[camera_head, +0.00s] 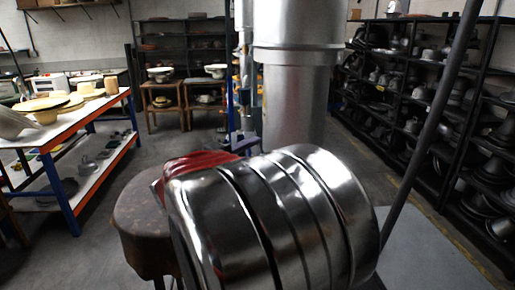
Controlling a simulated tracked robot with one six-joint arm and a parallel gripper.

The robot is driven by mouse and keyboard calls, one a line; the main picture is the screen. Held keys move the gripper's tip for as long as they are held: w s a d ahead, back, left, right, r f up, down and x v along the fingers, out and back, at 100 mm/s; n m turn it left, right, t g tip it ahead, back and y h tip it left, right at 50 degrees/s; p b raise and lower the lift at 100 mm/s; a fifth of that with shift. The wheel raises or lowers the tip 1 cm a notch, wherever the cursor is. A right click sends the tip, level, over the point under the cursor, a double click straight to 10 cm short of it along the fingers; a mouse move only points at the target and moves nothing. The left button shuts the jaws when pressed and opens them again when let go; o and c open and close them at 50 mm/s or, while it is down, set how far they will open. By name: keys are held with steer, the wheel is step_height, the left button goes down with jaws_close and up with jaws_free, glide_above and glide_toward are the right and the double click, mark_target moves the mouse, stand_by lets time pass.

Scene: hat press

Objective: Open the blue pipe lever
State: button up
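Narrow upright blue parts (230,100) show in the middle distance, just left of a large silver column, which hides much of that spot. A small bluish-purple piece (240,143) sits lower there, above my silver arm links. I cannot tell which of these, if any, is the blue pipe lever, or whether it is open. My silver arm links fill the centre and lower middle of the view. My gripper does not show; it may be hidden behind the arm links.
A brown round-topped stand (143,222) and a red object (196,161) are close, left of my arm. A blue-and-orange-framed table (75,130) with hats stands left. Black shelves (420,110) with metal moulds line the right. Wooden stools (165,100) stand at the back. Grey floor lies between.

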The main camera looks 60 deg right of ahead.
steer(key=d, duration=0.3)
steer(key=shift+s, duration=0.1)
steer(key=shift+c, duration=0.5)
jaws_close()
steer(key=shift+f, duration=0.1)
steer(key=shift+d, duration=0.1)
